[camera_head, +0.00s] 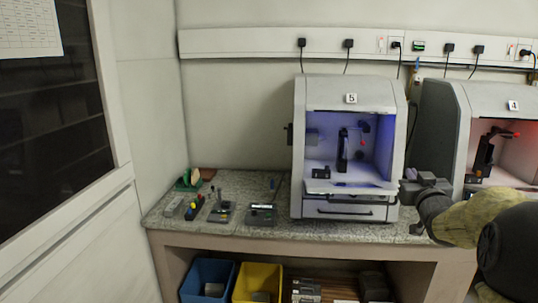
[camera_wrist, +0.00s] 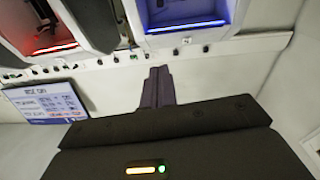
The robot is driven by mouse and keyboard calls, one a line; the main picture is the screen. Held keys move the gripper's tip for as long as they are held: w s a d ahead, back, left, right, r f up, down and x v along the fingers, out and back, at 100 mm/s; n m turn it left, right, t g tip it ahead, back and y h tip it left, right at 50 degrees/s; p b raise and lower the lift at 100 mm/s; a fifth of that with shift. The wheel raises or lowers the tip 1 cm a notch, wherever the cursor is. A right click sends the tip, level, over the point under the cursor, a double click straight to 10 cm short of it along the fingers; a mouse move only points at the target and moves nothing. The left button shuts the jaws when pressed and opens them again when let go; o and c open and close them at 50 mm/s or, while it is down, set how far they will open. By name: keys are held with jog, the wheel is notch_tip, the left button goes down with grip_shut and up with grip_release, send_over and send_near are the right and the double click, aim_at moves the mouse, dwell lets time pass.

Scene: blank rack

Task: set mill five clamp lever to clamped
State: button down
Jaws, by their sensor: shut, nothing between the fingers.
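Mill five (camera_head: 351,86) is a grey cabinet with a "5" label, an open front and a blue-lit inside. In it stand a black upright part (camera_head: 342,150) and a small red-tipped lever (camera_head: 361,141), which I take for the clamp lever; its exact setting is too small to tell. My gripper (camera_head: 404,187) is in front of the right edge of mill five, outside the opening. In the wrist view my gripper's fingers (camera_wrist: 158,72) are together and empty, and a blue-lit cabinet (camera_wrist: 190,12) shows at the top. The lever is not clear there.
Mill four (camera_head: 440,130), lit red, stands to the right, partly behind my arm. The granite bench (camera_head: 222,238) carries small tools and boxes (camera_head: 262,214) left of mill five. A blue bin (camera_head: 205,272) and a yellow bin (camera_head: 257,280) sit below.

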jog(key=s+a+f+g+y, duration=0.1)
jog(key=s+a+f+g, duration=0.35)
jog(key=a+f, duration=0.35)
jog(key=s+a+f+g, duration=0.4)
jog(key=s+a+f, duration=0.15)
jog(key=f, duration=0.45)
jog(key=s+a+f+g+y, duration=0.1)
jog(key=s+a+f+g, duration=0.35)
jog(key=s, duration=0.45)
jog(key=s+a+f+g+y, duration=0.1)
jog(key=s+a+f+g, duration=0.3)
jog(key=s, duration=0.6)
notch_tip(320, 180, up, 14)
jog(key=t+p, duration=0.1)
jog(key=p, duration=1.4)
jog(key=shift+w+d+r+n, duration=0.15)
jog(key=shift+w+d+n, duration=0.15)
jog(key=shift+n, duration=0.1)
